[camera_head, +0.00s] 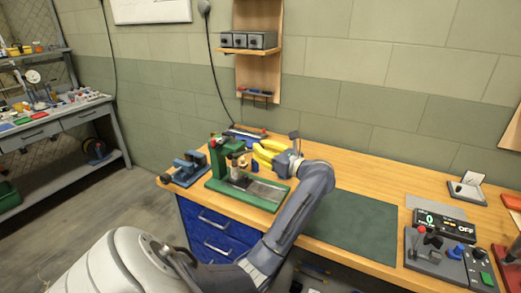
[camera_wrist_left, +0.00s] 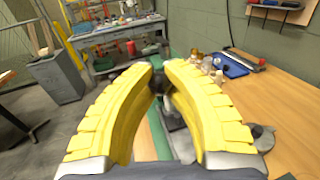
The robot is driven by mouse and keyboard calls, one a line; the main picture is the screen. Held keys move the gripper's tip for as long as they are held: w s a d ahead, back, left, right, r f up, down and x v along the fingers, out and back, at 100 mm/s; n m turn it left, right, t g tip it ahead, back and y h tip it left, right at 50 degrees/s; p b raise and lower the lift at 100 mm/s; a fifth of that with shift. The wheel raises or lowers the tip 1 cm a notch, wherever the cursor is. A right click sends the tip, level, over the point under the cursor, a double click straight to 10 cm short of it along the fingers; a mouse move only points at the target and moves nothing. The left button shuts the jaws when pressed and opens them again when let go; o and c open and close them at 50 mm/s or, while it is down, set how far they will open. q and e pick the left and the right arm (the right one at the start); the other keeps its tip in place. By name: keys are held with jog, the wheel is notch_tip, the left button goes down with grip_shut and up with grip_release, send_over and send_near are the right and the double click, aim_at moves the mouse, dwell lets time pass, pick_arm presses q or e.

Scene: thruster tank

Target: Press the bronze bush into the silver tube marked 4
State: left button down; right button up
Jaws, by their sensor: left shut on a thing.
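A green arbor press (camera_head: 217,158) stands on the wooden bench in the head view, with a grey ram and cylinder-like part (camera_head: 237,172) over its base. My left gripper (camera_head: 257,153) has yellow ribbed fingers and is just right of the press head. In the left wrist view its fingertips (camera_wrist_left: 161,80) are closed around a dark knob (camera_wrist_left: 157,75), which looks like the press's lever handle. Small brass-coloured and silver pieces (camera_wrist_left: 206,62) stand on the bench beyond the fingers. I cannot tell the bronze bush or read a number 4 on any tube. My right gripper is in neither view.
A blue-grey fixture (camera_head: 186,170) stands left of the press. A dark green mat (camera_head: 350,225) lies bare to the right. A control box with a red knob and buttons (camera_head: 435,255) is at the far right. A blue tray (camera_wrist_left: 230,65) lies behind the press.

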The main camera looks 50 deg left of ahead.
pick_arm(q)
jog(key=shift+f, duration=0.15)
jog(key=shift+w+d+f, duration=0.1)
jog(key=shift+d+f, duration=0.1)
jog(key=shift+f, duration=0.15)
jog(key=c, duration=1.2)
grip_release()
jog(key=shift+r, duration=0.1)
jog(key=shift+w+d+f, duration=0.1)
jog(key=shift+w+d, duration=0.1)
jog(key=shift+d, duration=1.8)
jog(key=shift+w+d+f, duration=0.1)
jog(key=shift+w+d, duration=0.1)
jog(key=shift+d, duration=1.8)
jog(key=shift+w+d+f, duration=0.1)
jog(key=shift+w+d, duration=0.1)
jog(key=shift+d, duration=1.8)
